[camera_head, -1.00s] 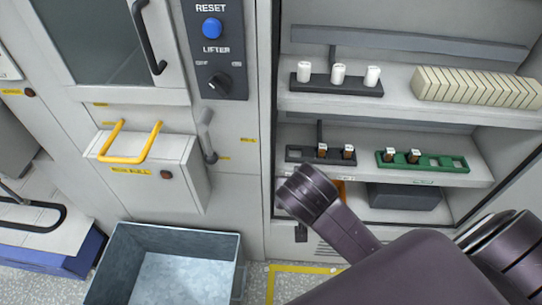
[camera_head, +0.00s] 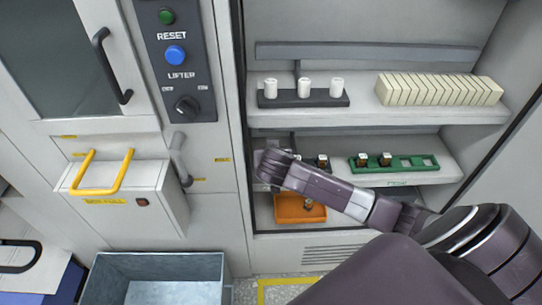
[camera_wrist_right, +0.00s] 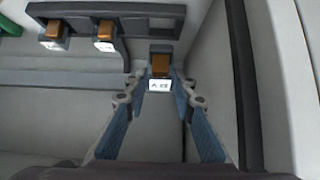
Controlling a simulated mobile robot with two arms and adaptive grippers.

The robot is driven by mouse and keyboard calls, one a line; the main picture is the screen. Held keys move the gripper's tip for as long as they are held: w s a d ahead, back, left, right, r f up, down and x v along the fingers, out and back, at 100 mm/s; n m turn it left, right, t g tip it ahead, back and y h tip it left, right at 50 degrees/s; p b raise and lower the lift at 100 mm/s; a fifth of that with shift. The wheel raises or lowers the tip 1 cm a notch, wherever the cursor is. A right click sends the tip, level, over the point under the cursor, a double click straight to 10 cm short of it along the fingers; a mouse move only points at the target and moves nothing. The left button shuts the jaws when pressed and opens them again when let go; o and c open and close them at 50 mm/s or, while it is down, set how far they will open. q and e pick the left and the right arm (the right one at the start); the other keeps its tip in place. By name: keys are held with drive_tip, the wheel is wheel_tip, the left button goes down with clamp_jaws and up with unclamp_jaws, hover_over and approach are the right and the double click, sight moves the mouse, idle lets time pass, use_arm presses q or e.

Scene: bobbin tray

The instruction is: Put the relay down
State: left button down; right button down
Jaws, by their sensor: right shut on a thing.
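A relay with a brown body and white label (camera_wrist_right: 160,78) is between the fingertips of my right gripper (camera_wrist_right: 160,84) in the right wrist view. The gripper is shut on it. The relay is close to the right end of a dark rack (camera_wrist_right: 80,12); I cannot tell whether it touches the rack. Two other relays, one on the left (camera_wrist_right: 53,32) and one in the middle (camera_wrist_right: 105,36), stand in that rack. In the head view my right arm hides the gripper, the held relay and most of the dark rack. My left gripper is not in view.
A green rack (camera_head: 420,163) with two relays is right of the dark one on the same shelf. An orange tray (camera_head: 290,212) is below. The shelf above holds white cylinders (camera_head: 303,86) and a row of cream blocks (camera_head: 440,90). The cabinet's side walls are close by.

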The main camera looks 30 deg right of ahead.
drive_tip(key=f, duration=0.3)
drive_tip(key=shift+w+d+f, duration=0.25)
drive_tip(key=shift+w+f, duration=0.05)
drive_tip(key=shift+f, duration=0.1)
drive_tip(key=shift+w+d+p, duration=0.15)
drive_tip(key=shift+w+p, duration=0.1)
drive_tip(key=shift+p, duration=0.35)
drive_tip(key=shift+w+d+r+g+y+p, duration=0.15)
drive_tip(key=shift+w+g+y+p, duration=0.15)
drive_tip(key=shift+g+p, duration=0.2)
drive_tip(key=shift+w+d+g+y+p, duration=0.3)
drive_tip(key=shift+w+g+y+p, duration=0.25)
drive_tip(key=shift+g+p, duration=0.35)
wheel_tip(320, 180, down, 2)
drive_tip(key=shift+s+a+f, duration=0.1)
drive_tip(key=shift+s, duration=0.05)
drive_tip(key=shift+f, duration=0.1)
drive_tip(key=c, duration=1.6)
unclamp_jaws()
drive_tip(key=shift+f, duration=0.1)
